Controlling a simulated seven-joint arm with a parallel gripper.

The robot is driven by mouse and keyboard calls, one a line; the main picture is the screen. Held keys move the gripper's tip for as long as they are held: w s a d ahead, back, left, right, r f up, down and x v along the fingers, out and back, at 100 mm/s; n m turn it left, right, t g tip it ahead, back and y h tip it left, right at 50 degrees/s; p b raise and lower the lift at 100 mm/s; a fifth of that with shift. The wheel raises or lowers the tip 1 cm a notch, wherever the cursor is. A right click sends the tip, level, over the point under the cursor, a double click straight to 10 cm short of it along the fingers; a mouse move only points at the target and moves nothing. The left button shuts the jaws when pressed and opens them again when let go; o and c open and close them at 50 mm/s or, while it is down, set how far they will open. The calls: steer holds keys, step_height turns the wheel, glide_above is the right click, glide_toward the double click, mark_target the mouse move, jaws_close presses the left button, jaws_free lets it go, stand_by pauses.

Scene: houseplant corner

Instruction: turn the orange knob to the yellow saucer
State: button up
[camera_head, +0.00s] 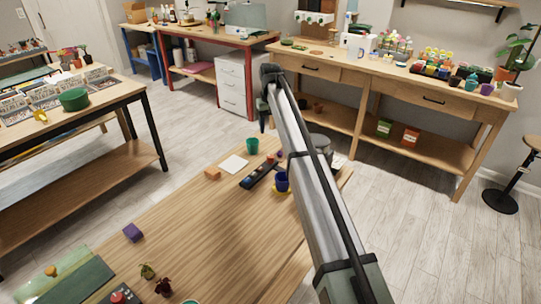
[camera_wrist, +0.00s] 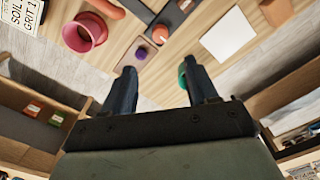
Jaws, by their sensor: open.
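An orange rounded piece (camera_wrist: 160,34) sits on a dark base in the wrist view; in the head view it seems to be the small red-orange piece (camera_head: 270,158) past the dark tray. A yellow-orange knob-like piece (camera_head: 51,270) stands on a green panel at the lower left. I cannot tell for certain which is the orange knob. The yellow saucer (camera_head: 284,191) lies under a dark blue cup (camera_head: 281,181), partly hidden by my arm. My gripper (camera_wrist: 157,80) is open and empty, above the table's far end; in the head view it cannot be made out clearly.
A green cup (camera_head: 252,146), white sheet (camera_head: 234,164), orange block (camera_head: 212,173) and dark tray (camera_head: 250,180) stand near the table's far end. A pinkish-red pot (camera_wrist: 85,32) shows in the wrist view. A purple block (camera_head: 132,232) lies left; the table's middle is clear.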

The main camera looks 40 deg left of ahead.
mark_target(270, 156)
steer(key=shift+m, duration=0.6)
step_height(270, 156, down, 14)
steer(key=shift+r, duration=0.1)
steer(key=c, duration=1.1)
